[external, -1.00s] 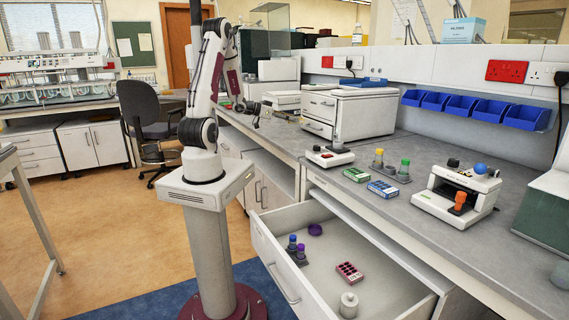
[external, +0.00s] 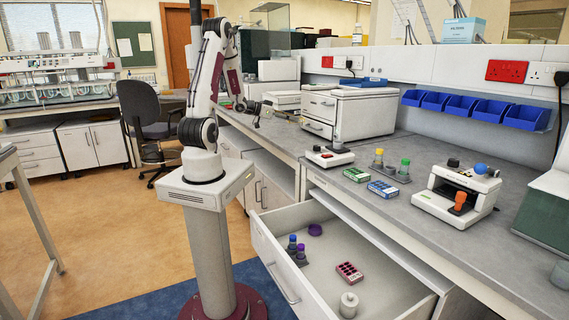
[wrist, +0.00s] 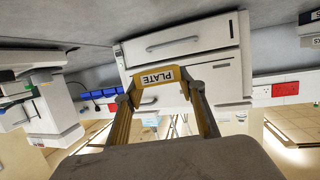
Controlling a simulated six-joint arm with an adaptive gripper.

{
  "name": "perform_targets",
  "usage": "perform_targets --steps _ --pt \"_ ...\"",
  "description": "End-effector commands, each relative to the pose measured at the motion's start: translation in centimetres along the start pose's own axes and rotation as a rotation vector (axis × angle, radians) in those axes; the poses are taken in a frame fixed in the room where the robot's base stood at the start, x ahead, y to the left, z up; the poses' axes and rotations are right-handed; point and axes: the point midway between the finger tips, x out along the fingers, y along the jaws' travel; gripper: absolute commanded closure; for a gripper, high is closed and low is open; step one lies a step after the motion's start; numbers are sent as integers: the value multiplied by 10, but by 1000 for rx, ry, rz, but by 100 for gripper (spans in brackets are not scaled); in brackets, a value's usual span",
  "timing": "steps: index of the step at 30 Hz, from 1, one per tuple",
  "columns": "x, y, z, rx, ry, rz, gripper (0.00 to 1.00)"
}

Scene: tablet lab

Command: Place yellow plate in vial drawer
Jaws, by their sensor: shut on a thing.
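The yellow plate (wrist: 157,76) shows in the wrist view as a yellow strip with the dark word PLATE. It spans the two fingertips of my gripper (wrist: 160,88), which is shut on it. In the external view my gripper (external: 262,116) is small, above the bench's far left part. The plate is too small to make out surely there. A wide drawer (external: 355,270) stands open below the bench. It holds blue- and purple-capped vials (external: 296,250), a purple dish (external: 315,230), a dark pink rack (external: 349,272) and a white pot (external: 348,304).
A white drawer cabinet (external: 350,112) stands on the bench, right of my gripper; it lies beyond the plate in the wrist view (wrist: 180,45). Green (external: 356,174) and blue (external: 384,189) racks, capped vials (external: 391,165) and a white device (external: 457,193) stand nearer. The open drawer has bare floor.

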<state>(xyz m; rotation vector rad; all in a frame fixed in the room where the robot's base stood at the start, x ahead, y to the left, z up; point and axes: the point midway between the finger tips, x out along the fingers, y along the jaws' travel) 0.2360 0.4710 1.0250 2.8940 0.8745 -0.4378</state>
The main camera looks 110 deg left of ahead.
Motion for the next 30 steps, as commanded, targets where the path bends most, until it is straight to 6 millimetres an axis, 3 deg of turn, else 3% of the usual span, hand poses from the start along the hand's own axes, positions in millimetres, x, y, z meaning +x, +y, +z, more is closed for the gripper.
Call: perform_targets --steps 11,30 --pt "27 32 -12 13 1 40 79" --pt "88 132 -37 45 1 144 79"
